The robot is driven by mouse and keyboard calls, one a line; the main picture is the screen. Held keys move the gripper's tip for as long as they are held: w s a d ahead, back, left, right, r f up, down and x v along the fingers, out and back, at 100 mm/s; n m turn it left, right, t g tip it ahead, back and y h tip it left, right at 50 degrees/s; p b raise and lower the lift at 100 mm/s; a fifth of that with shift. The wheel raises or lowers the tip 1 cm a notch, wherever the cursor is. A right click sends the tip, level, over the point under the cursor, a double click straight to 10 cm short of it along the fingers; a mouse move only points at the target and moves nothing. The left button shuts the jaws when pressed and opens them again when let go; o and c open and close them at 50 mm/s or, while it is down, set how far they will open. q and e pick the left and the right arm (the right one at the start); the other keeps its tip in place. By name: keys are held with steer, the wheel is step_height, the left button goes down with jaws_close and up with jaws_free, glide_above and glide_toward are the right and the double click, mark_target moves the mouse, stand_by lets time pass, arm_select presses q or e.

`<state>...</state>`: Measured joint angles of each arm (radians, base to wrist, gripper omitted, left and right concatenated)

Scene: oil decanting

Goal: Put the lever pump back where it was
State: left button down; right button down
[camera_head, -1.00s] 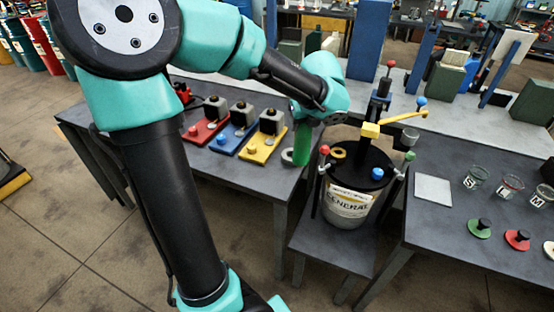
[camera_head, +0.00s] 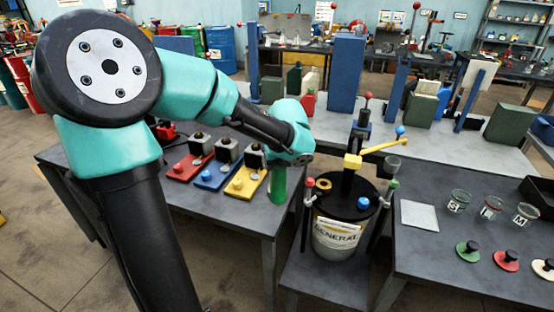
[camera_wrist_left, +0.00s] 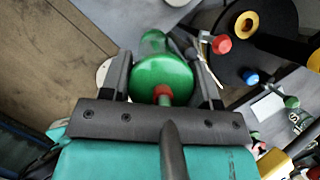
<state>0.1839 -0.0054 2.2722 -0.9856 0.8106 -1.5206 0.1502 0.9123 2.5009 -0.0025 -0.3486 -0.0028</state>
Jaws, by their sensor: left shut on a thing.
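A green, bottle-like body (camera_head: 278,185) hangs below my left gripper (camera_head: 296,158) at the right end of the left table; I take it to be the lever pump. In the left wrist view its round green top with a red stem (camera_wrist_left: 160,77) sits between the two fingers of the left gripper (camera_wrist_left: 165,88), which are shut on it. Part of a pale round disc (camera_wrist_left: 101,74) shows beside the left finger, below. Whether the green body's base touches the table cannot be told. My right gripper is not in view.
Red (camera_head: 190,168), blue (camera_head: 214,177) and yellow (camera_head: 243,186) bases with dark blocks stand left of the green body. A drum with a black lid (camera_head: 345,205) and yellow lever (camera_head: 383,147) stands close on its right. Glass jars (camera_head: 491,207) are farther right.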

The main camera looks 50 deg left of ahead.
arm_select(q)
steer(key=w+a, duration=0.7)
steer(key=a, duration=0.1)
steer(key=shift+f, duration=0.45)
steer(key=shift+d+x, duration=0.15)
steer(key=shift+x, duration=0.75)
steer(key=shift+d+x, duration=0.15)
steer(key=shift+x, duration=0.75)
steer(key=shift+f, duration=0.65)
steer(key=shift+c, duration=1.8)
jaws_free()
